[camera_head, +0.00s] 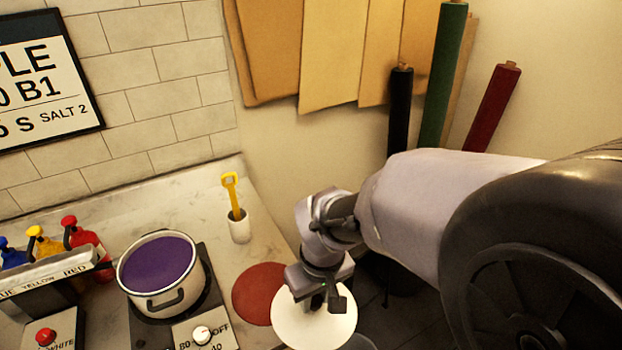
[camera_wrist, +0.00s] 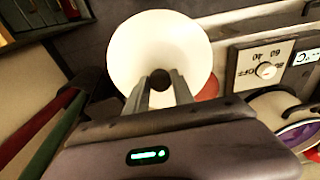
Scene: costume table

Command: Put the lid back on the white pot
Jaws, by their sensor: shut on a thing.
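The white pot (camera_head: 158,290) stands on a dark hot plate in the head view, without a lid, and purple liquid (camera_head: 157,262) shows inside. Part of the pot shows at the right edge of the wrist view (camera_wrist: 275,104). A round white lid (camera_head: 312,325) is to the right of the pot, and its disc fills the upper middle of the wrist view (camera_wrist: 150,40). My gripper (camera_wrist: 160,84) is shut on the lid's dark knob (camera_wrist: 160,79). In the head view the lid overlaps part of a red round mat (camera_head: 258,292). I cannot tell how high the lid is above the counter.
The hot plate's dial panel (camera_head: 206,334) faces the front. A white cup (camera_head: 239,228) with a yellow-handled tool (camera_head: 231,190) stands behind the mat. Coloured bottles (camera_head: 85,245) and a labelled rack (camera_head: 50,268) are left of the pot. Fabric rolls (camera_head: 440,75) lean on the wall.

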